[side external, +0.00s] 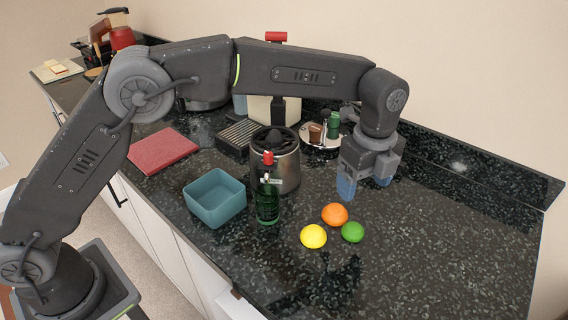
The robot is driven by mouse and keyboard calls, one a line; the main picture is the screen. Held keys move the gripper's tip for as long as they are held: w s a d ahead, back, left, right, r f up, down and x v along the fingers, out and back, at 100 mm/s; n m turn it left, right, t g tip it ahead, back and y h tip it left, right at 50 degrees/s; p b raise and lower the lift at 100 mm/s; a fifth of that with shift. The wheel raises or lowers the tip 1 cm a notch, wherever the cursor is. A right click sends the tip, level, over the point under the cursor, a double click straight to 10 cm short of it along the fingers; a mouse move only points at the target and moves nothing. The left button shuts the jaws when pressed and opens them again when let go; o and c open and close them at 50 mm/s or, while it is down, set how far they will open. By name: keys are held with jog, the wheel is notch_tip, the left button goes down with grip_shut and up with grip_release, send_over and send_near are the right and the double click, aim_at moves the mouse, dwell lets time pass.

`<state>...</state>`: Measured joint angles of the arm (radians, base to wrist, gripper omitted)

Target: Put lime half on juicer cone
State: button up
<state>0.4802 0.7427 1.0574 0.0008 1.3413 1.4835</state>
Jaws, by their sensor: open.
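The green lime half (352,232) rests on the dark counter, beside an orange half (335,214) and a yellow lemon half (313,236). The juicer (285,172) is a metal cylinder with a dark ribbed top and cone (274,138). It stands left of the fruit, partly hidden by a green bottle. My gripper (366,188) points down with its blue-tipped fingers apart and nothing visible between them. It is above the counter, behind the fruit and right of the juicer.
The green bottle (267,204) with a red cap stands in front of the juicer. A teal square bowl (215,198) and a red board (163,150) lie to the left. A round tray (318,143) with small bottles is behind. The counter at right is clear.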

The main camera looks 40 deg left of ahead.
jog(key=s+a+r+n+t, duration=0.1)
jog(key=s+a+r+n, duration=0.4)
jog(key=a+r, duration=0.15)
jog(key=s+a+r+n+t, duration=0.2)
jog(key=s+a+r+n, duration=0.25)
jog(key=a, duration=0.35)
jog(key=s+a+f+n+t, duration=0.1)
jog(key=s+a+n, duration=0.4)
jog(key=s, duration=0.3)
jog(key=s+a+f+n+t, duration=0.1)
jog(key=s+a+f+n, duration=0.1)
jog(key=s+a+n, duration=0.3)
jog(key=s+n, duration=0.2)
jog(key=s, duration=0.1)
jog(key=shift+s+a+t, duration=0.15)
jog(key=shift+s+t, duration=0.1)
jog(key=shift+t, duration=0.05)
jog(key=shift+o, duration=0.3)
jog(key=shift+s+a+f+n, duration=0.15)
jog(key=shift+s+f+n, duration=0.2)
jog(key=shift+n, duration=0.1)
